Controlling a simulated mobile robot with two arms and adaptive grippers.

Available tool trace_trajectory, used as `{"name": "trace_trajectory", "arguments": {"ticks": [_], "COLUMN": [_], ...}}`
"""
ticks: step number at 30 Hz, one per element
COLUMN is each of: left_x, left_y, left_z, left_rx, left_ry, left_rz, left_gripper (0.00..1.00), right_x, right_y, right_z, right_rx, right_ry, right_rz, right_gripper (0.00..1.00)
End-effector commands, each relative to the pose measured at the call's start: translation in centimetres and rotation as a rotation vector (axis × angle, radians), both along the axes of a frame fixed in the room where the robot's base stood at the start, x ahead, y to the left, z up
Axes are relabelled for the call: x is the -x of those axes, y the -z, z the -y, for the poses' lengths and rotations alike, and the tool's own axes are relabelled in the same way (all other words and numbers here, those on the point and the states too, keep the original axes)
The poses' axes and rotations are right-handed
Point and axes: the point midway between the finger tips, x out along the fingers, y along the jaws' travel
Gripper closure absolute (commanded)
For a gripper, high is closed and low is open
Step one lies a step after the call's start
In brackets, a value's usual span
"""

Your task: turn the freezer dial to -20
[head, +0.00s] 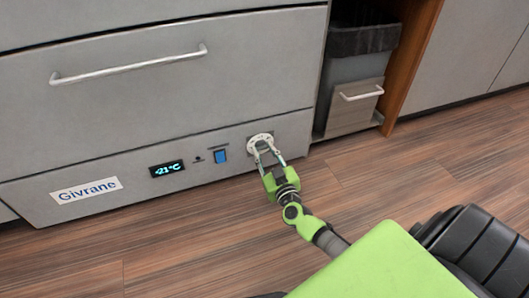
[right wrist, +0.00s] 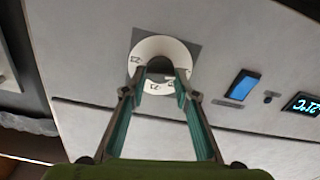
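The freezer dial (head: 260,139) is a round white disc with a dark knob, low on the right of the grey freezer front. It also shows in the right wrist view (right wrist: 174,50), with number marks on its ring. The display (head: 167,169) reads -21°C. My right gripper (head: 266,151) is at the dial. In the right wrist view its two fingertips (right wrist: 161,83) stand apart, one on each side of the dark knob; whether they press on it I cannot tell. My left gripper is not in view.
A blue switch (head: 220,156) sits between the display and the dial. A drawer handle (head: 130,66) runs across the panel above. A bin (head: 359,70) stands in the recess to the right. The wooden floor (head: 90,250) in front is clear.

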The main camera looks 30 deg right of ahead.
Motion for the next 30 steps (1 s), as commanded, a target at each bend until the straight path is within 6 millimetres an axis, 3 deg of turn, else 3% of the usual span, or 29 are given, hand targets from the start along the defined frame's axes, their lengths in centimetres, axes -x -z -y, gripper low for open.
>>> {"name": "trace_trajectory", "arguments": {"ticks": [14,30], "left_x": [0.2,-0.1], "left_y": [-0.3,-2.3], "left_z": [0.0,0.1], "left_rx": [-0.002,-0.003], "left_ry": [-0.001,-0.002], "left_rz": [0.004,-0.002], "left_gripper": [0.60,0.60], "right_x": [0.0,0.0], "right_y": [0.0,-0.1], "right_z": [0.0,0.1], "right_rx": [-0.050,-0.459], "right_ry": [0.000,-0.001], "right_rz": [0.011,0.108], "right_gripper": [0.94,0.94]}}
